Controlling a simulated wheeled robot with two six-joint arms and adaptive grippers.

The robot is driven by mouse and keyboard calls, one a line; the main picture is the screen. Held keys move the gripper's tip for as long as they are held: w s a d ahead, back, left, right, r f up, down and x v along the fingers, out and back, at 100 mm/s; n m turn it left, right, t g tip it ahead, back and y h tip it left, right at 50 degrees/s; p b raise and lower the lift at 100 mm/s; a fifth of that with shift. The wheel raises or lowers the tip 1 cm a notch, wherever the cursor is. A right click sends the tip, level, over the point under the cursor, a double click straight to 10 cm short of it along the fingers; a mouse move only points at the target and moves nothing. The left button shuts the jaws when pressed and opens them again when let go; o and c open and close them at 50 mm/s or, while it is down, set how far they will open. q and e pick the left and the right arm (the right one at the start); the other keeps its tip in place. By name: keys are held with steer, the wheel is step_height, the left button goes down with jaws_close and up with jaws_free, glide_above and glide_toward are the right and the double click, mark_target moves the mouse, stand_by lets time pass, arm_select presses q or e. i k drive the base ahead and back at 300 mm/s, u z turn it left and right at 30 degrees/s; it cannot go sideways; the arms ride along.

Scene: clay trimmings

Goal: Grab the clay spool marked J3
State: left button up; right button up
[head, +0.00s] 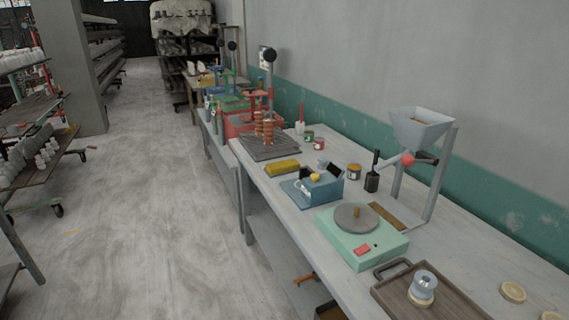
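No J3 mark is legible at this size. A grey-blue spool-shaped piece (423,284) stands at the bottom right, on a cream disc on a brown tray (455,302). Two ribbed, orange-brown upright pieces (268,130) stand on a dark slatted board (270,148) farther back on the bench. I cannot tell which, if any, is the spool marked J3. Neither of my grippers is in view.
The long grey bench (252,165) runs along the right wall. It carries a mint-green turntable box (378,250), a blue box (322,190), a yellow block (282,167) and a hopper stand (420,125). Cream discs (513,292) lie right of the tray. The floor left of the bench is clear.

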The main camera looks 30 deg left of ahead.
mark_target(322, 161)
steer(key=u, duration=2.1)
steer(key=i, duration=3.15)
steer(key=z, duration=3.65)
